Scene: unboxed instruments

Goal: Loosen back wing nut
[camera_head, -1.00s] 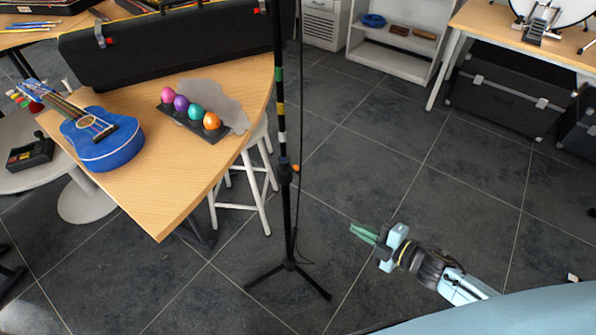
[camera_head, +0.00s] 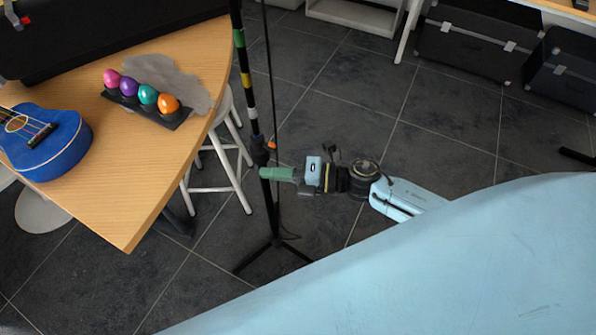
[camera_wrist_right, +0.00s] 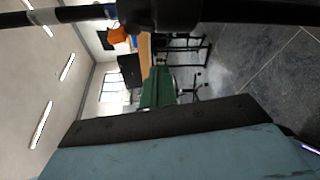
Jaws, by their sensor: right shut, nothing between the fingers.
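A black stand (camera_head: 247,82) with green, yellow and white bands rises from a tripod base on the floor. A small orange part (camera_head: 272,145) sticks out at its black clutch. It may be a wing nut, but its shape is too small to tell. In the right wrist view the clutch (camera_wrist_right: 165,14) and the orange part (camera_wrist_right: 118,35) show at the top. My right gripper (camera_head: 265,173) has its green fingers shut and empty, beside the pole just below the clutch. Its fingers show in the wrist view (camera_wrist_right: 158,88). I cannot tell whether they touch the stand. My left gripper is not in view.
A wooden table (camera_head: 150,205) stands left of the stand, with a blue ukulele (camera_head: 60,150) and several coloured eggs in a black holder (camera_head: 165,117). A white stool (camera_head: 228,165) stands behind the pole. Black cases (camera_head: 470,45) stand at the back right. The floor between is clear.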

